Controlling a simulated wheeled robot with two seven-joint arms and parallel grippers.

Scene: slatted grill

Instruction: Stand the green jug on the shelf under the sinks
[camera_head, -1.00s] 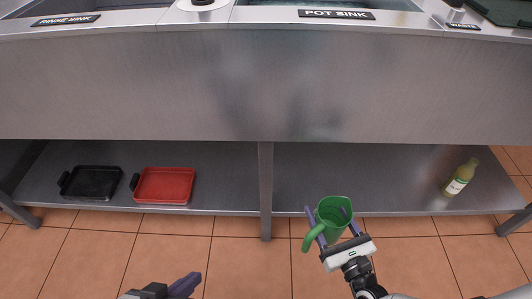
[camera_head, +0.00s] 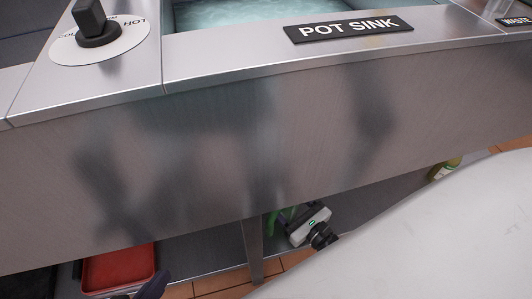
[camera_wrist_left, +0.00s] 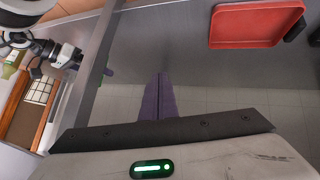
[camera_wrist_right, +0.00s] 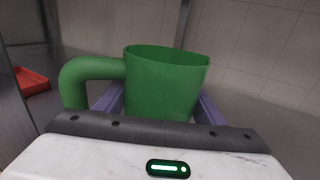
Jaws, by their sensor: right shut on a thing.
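The green jug (camera_wrist_right: 165,85) stands about upright between the fingers of my right gripper (camera_wrist_right: 155,105), which is shut on it; its handle points left. In the head view, only a little of the jug (camera_head: 280,214) shows below the sink front, beside my right gripper (camera_head: 292,222). The shelf (camera_head: 205,246) under the sinks is partly hidden by the sink front and my arm. I cannot tell whether the jug touches the shelf. My left gripper (camera_head: 158,281) is empty near the shelf's front; its fingers are together in the left wrist view (camera_wrist_left: 158,97).
A red tray (camera_head: 120,268) lies on the shelf left of the middle leg (camera_head: 252,250). A yellow-green bottle (camera_head: 446,168) stands on the right part. The pot sink (camera_head: 250,15) is above. My pale arm covers the lower right.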

